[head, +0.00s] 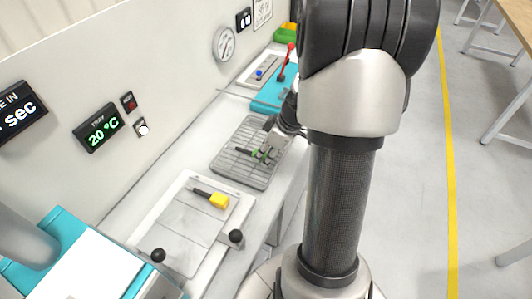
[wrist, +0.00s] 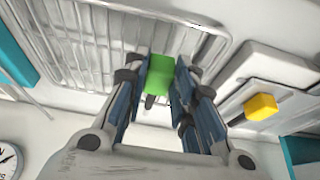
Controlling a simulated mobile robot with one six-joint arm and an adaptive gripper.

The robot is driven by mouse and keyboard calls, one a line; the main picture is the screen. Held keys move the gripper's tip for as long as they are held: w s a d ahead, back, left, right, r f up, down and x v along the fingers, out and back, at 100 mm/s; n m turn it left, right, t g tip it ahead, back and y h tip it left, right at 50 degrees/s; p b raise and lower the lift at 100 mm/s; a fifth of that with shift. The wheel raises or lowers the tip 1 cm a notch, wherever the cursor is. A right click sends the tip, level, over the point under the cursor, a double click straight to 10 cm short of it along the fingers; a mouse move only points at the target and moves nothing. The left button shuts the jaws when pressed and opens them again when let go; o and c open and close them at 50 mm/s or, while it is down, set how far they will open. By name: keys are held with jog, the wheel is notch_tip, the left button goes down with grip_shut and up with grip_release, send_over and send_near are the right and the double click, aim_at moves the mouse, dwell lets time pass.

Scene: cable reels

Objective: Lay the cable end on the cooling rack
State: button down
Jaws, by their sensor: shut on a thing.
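The cable end is a green block with a dark stub. In the wrist view the green block (wrist: 159,77) sits between my two fingers (wrist: 160,85), which are shut on it. In the head view my gripper (head: 265,153) is over the grey wire cooling rack (head: 232,168), with the green and dark cable end (head: 245,151) at its fingertips. The rack also shows in the wrist view (wrist: 85,40), beyond the fingers. I cannot tell whether the cable end touches the wires. My arm hides part of the bench to the right of the rack.
A similar yellow piece with a dark stub (head: 218,200) lies on a white tray-like plate with black knobs (head: 150,235), nearer than the rack. A teal mat (head: 268,103) and a light tray (head: 256,72) lie beyond the rack. The wall runs along the left.

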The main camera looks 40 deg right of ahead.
jog(key=shift+f+b, duration=0.45)
jog(key=shift+f, duration=0.1)
jog(key=shift+f, duration=0.4)
jog(key=c, duration=1.2)
grip_release()
jog(key=shift+c, duration=0.2)
jog(key=shift+r, duration=0.1)
jog(key=w+p+v, duration=0.1)
jog(key=p+v, duration=0.2)
jog(key=v, duration=0.8)
jog(key=w+a+r+p+v, duration=0.1)
jog(key=p+v, duration=0.3)
jog(key=v, duration=0.7)
jog(key=shift+w+a+r, duration=0.3)
jog(key=shift+w+r, duration=0.05)
jog(key=shift+w, duration=0.4)
